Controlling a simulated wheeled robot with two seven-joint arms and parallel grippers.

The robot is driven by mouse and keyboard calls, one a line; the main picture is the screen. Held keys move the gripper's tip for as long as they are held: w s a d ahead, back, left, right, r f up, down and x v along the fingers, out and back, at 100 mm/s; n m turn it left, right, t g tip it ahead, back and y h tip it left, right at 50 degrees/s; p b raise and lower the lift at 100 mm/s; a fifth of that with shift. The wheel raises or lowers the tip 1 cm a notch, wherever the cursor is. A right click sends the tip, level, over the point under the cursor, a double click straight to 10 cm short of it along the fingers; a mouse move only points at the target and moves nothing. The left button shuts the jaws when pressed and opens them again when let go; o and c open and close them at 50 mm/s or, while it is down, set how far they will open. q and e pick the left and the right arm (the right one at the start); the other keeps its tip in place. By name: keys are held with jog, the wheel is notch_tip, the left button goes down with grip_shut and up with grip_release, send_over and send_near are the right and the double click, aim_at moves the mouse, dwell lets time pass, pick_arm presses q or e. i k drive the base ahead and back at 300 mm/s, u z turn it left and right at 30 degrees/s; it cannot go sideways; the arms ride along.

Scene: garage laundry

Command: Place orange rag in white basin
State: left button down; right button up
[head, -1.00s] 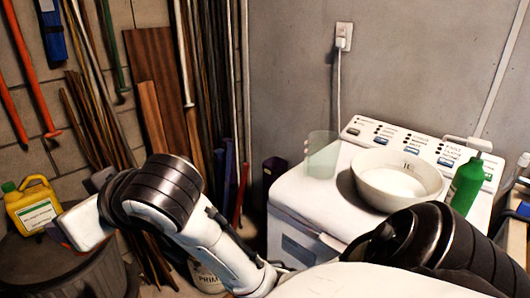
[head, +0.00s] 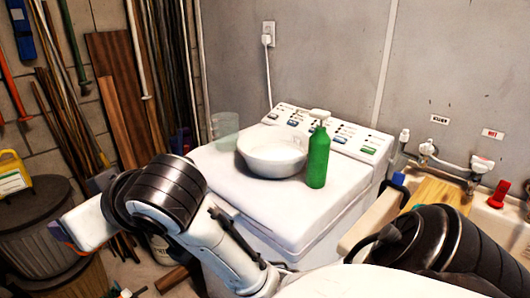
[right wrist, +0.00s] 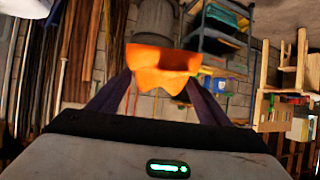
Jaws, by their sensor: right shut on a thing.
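The orange rag (right wrist: 162,66) is held in my right gripper (right wrist: 155,88), between its two dark fingers in the right wrist view. The rag sticks out past the fingertips. The white basin (head: 272,160) stands upright on the white washing machine in the head view. My right gripper and the rag do not show in the head view, so their distance from the basin cannot be told. My left arm comes in from the left of the head view. Its white hand (head: 82,224) is at the lower left, away from the basin, and its fingers are not clear.
A green pump bottle (head: 318,158) stands right of the basin. A clear cup (head: 224,128) stands behind it to the left. The washing machine (head: 215,172) has bare lid in front. A sink (head: 362,222) with a wooden board (head: 440,194) is at the right.

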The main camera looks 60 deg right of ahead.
aim_at(275, 153)
jog(key=k, duration=0.05)
jog(key=z, duration=1.05)
